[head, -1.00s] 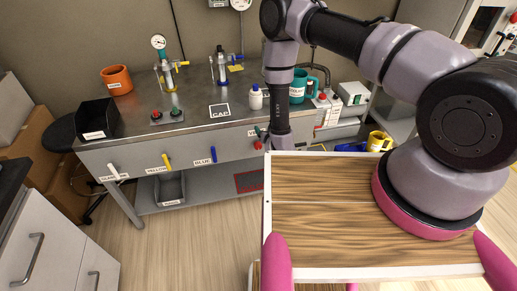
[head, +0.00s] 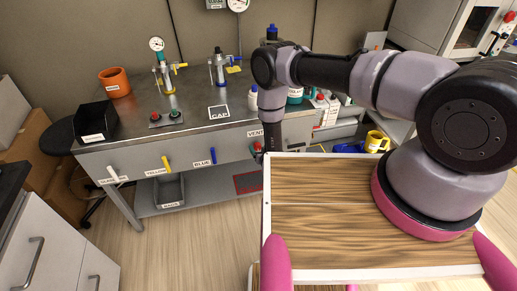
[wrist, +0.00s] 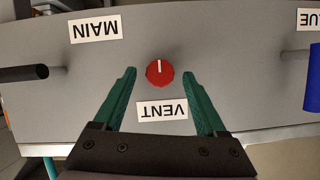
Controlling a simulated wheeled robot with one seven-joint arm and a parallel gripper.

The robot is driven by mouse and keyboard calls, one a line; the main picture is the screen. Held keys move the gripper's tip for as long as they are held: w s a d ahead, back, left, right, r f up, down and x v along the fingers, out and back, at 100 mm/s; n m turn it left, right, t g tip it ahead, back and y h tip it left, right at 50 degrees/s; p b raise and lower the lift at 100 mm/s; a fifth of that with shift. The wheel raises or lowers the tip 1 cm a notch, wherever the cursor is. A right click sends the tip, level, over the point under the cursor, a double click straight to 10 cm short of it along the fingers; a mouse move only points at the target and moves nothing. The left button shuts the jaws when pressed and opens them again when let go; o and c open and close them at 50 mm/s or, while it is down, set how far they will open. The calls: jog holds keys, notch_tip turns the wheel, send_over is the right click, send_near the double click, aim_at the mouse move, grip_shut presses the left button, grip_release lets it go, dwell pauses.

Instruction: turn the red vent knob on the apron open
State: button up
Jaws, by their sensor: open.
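The red vent knob (wrist: 160,73) is on the grey apron (wrist: 232,82), with a white line on it pointing to the top of the wrist picture. The VENT label (wrist: 162,110) reads upside down there, just below the knob. My gripper (wrist: 158,72) is open, its two green fingers to the left and right of the knob with a gap on each side. How far the tips are from the apron is hard to tell. In the head view the VENT label (head: 254,133) and red knob (head: 257,146) show just left of my wrist, which hides part of the area.
A black handle (wrist: 25,74) by the MAIN label (wrist: 96,28) and a blue handle (wrist: 312,78) stick out on either side. Yellow (head: 166,163) and white (head: 117,173) handles are farther left.

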jog(key=shift+w+a+f, duration=0.15)
jog(key=shift+w, duration=0.35)
grip_shut()
